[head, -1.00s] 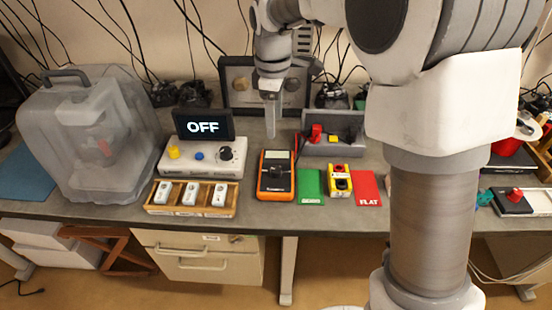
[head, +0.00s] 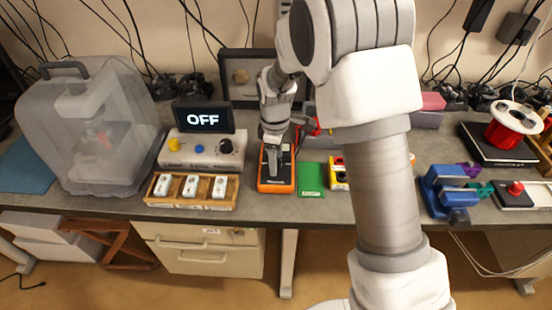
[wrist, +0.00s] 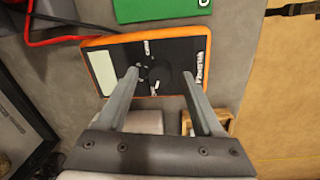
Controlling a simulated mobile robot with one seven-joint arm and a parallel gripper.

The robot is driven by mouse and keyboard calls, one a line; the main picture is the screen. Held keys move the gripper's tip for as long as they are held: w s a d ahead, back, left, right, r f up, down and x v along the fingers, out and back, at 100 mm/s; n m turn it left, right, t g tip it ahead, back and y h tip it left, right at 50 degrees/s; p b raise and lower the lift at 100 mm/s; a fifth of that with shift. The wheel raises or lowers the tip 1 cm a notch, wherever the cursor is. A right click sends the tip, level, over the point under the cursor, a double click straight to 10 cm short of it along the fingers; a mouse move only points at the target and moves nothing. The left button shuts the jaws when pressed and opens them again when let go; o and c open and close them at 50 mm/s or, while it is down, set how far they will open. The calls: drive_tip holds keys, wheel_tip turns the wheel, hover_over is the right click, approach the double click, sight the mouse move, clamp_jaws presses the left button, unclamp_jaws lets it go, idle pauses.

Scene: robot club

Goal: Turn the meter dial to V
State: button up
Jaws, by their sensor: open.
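The orange and black meter (head: 277,186) lies on the grey bench, in the middle of the head view. In the wrist view the meter (wrist: 206,63) shows its pale screen at left and its black round dial (wrist: 157,76) near the middle. The letters around the dial are too small to read. My gripper (wrist: 159,75) is open, its two fingers reaching over the meter face on either side of the dial. In the head view my gripper (head: 275,160) points down over the meter and hides most of the dial. I cannot tell whether the fingers touch it.
A white control box with an OFF display (head: 203,120) and a wooden tray (head: 164,204) of white parts stand left of the meter. A green card (head: 311,180) and a yellow part (head: 338,172) lie close on the right. A blue vise (head: 444,190) stands further right.

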drive_tip(key=shift+f, duration=0.1)
clamp_jaws()
idle(0.3)
drive_tip(key=shift+m, duration=0.3)
drive_tip(key=m, duration=0.4)
drive_tip(key=shift+w+b, duration=0.1)
drive_tip(key=shift+b, duration=0.2)
drive_tip(key=shift+m, duration=2)
unclamp_jaws()
